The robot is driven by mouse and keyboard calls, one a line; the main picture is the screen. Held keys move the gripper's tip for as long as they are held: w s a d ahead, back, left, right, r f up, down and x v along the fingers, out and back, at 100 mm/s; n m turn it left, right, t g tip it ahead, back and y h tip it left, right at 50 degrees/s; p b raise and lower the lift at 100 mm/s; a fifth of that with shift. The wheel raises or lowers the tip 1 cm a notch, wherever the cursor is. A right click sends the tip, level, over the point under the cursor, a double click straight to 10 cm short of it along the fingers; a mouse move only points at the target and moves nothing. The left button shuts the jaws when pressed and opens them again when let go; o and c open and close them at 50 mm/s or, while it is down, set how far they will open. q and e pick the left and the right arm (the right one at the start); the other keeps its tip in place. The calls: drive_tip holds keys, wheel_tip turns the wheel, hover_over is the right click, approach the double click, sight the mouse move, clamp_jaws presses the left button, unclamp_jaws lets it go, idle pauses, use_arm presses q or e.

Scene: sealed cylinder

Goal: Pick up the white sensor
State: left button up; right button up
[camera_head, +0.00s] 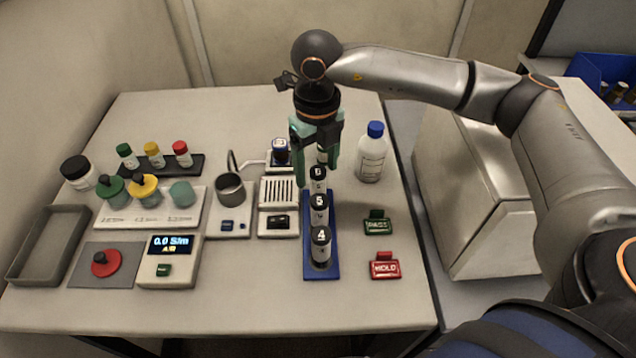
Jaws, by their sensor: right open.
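My right gripper (317,168) points down over the back end of a blue rack (333,262). Its green fingers are apart, close to the rearmost cylinders. The rack holds white-and-black cylinders in a row, marked 4 (320,245), 5 (320,208) and 6 (317,179). Another pale cylinder top (322,154) shows between the fingers, mostly hidden. I cannot tell for sure which thing is the white sensor. A white meter box (168,262) at front left reads 0.0 S/m. My left gripper is not in view.
A blue-capped bottle (371,158) stands right of the gripper. Green PASS (377,224) and red HOLD (384,267) signs stand at right. A metal cup (230,187), a slotted white unit (278,193), several jars and a grey tray (45,247) fill the left.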

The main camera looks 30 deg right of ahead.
sight(318, 183)
wheel_tip(318, 183, down, 5)
drive_tip(key=shift+s+r+p, duration=0.15)
drive_tip(key=shift+p, duration=0.3)
clamp_jaws()
idle(0.3)
